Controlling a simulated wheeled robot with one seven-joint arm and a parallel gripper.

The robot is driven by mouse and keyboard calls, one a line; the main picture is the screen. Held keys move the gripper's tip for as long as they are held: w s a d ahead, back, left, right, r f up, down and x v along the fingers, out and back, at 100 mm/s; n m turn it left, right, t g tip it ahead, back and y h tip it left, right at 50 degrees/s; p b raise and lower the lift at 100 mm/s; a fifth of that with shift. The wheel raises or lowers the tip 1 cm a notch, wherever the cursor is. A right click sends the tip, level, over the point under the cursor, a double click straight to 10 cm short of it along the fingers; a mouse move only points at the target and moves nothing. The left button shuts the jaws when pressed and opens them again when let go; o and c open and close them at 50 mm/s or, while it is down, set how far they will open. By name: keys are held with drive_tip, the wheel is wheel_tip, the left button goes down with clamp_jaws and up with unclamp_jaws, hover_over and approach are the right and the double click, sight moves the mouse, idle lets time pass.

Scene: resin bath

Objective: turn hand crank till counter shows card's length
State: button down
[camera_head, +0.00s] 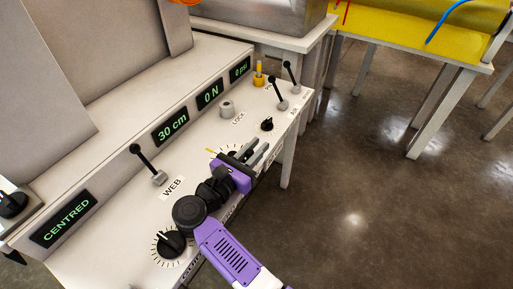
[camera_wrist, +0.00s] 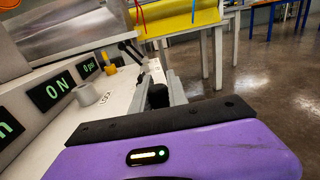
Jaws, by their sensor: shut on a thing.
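The counter (camera_head: 171,130) on the sloped panel reads "30 cm" in green; only its end shows at the left edge in the wrist view (camera_wrist: 7,127). My gripper (camera_head: 257,150) is low over the console's front part. Its fingers are closed on a black rounded handle, which shows between them in the wrist view (camera_wrist: 158,96). A dial with tick marks and a yellow pointer (camera_head: 210,150) is partly hidden beneath my gripper. The rest of the crank is hidden, so I cannot tell its angle. No card is in view.
Displays read "0 N" (camera_head: 210,94), "0 psi" (camera_head: 240,69) and "CENTRED" (camera_head: 66,219). The WEB lever (camera_head: 148,164), grey LOCK knob (camera_head: 227,108), small black knob (camera_head: 267,124) and large black dial (camera_head: 171,243) stand nearby. Open floor lies right.

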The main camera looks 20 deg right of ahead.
drive_tip(key=c, duration=1.3)
unclamp_jaws()
wheel_tip(320, 180, up, 20)
drive_tip(key=p, duration=0.3)
